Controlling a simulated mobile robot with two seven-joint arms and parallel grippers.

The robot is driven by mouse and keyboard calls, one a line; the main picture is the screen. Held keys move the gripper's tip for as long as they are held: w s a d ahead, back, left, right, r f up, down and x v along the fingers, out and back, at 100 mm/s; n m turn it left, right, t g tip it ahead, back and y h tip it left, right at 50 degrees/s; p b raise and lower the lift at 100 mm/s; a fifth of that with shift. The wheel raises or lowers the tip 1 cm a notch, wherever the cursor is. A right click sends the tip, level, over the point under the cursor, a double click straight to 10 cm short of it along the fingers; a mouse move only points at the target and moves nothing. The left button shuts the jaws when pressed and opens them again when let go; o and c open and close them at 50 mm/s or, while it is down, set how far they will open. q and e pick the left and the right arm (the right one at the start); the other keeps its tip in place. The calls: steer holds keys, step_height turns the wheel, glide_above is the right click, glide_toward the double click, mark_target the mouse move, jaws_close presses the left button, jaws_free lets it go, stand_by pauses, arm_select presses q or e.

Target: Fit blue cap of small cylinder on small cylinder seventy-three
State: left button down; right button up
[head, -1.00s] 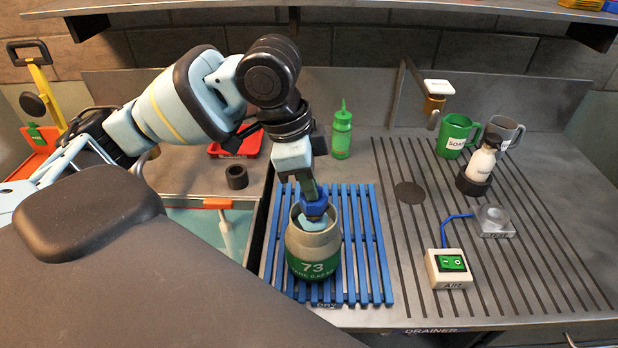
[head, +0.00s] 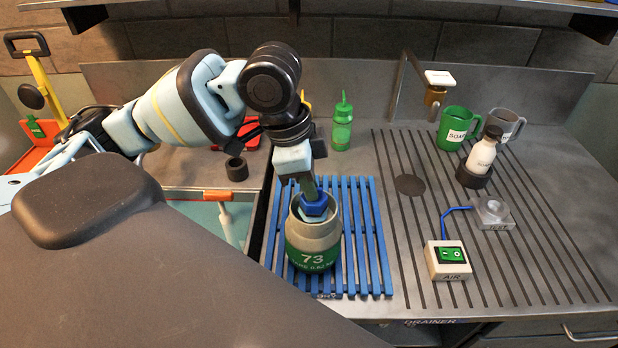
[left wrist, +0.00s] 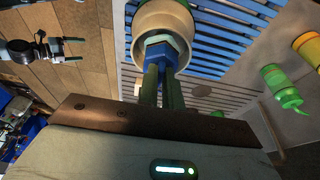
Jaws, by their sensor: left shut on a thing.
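Small cylinder seventy-three (head: 312,258) stands upright on the blue slatted rack, grey with a green band and the number 73. The blue cap (head: 314,206) is at the cylinder's open top, inside the collar. My left gripper (head: 310,192) comes down from above and is shut on the cap. In the left wrist view the blue hexagonal cap (left wrist: 158,52) sits between the two fingers, within the cream collar of the cylinder (left wrist: 150,20). I cannot tell whether the cap is fully seated. My right gripper is not identifiable in the head view.
The blue rack (head: 362,240) lies on the steel counter. A green bottle (head: 342,125) stands behind it. To the right are the AIR switch box (head: 447,262), a clear-topped test block (head: 493,213), a white soap bottle (head: 481,156) in a dark ring and a green mug (head: 456,130).

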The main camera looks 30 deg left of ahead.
arm_select(q)
steer(key=shift+f, duration=0.45)
steer(key=c, duration=1.5)
jaws_free()
steer(key=v, duration=0.8)
steer(key=shift+s+f, duration=0.1)
